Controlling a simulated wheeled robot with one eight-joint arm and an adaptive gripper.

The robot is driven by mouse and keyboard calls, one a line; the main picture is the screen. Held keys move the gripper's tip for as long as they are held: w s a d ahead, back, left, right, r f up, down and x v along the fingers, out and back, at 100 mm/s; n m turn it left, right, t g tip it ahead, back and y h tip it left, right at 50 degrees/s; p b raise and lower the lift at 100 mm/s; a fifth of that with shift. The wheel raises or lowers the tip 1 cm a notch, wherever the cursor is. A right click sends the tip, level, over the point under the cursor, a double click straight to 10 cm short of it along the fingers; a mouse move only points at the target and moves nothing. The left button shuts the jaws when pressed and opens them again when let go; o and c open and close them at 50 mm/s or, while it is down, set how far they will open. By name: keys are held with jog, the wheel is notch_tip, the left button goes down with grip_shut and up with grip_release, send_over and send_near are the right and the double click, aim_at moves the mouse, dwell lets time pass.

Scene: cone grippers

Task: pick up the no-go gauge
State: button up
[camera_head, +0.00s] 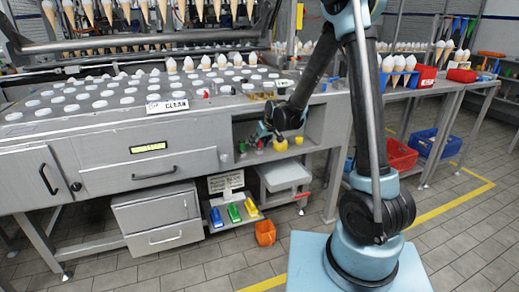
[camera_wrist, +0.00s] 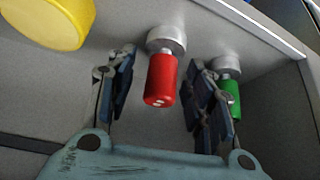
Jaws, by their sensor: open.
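The no-go gauge, which I take to be the red-handled piece with a metal end (camera_wrist: 161,80), shows in the middle of the wrist view. A small red spot in the head view (camera_head: 260,144) appears to be the same piece. My gripper (camera_wrist: 162,95) is open, with one finger on each side of the red handle in the picture and a gap on both sides. I cannot tell how deep the fingers reach around it. In the head view my gripper (camera_head: 264,131) is low inside the bench recess, just above the red piece.
A green-handled piece with a metal end (camera_wrist: 231,96) stands close behind the right finger. A round yellow object (camera_wrist: 48,20) lies at the upper left of the wrist view and also shows in the head view (camera_head: 280,145). The recess has a raised metal edge (camera_wrist: 262,25).

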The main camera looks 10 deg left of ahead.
grip_shut()
dwell(0.3)
jog(key=shift+r, duration=0.25)
jog(key=s+d, duration=1.2)
jog(key=s, duration=0.1)
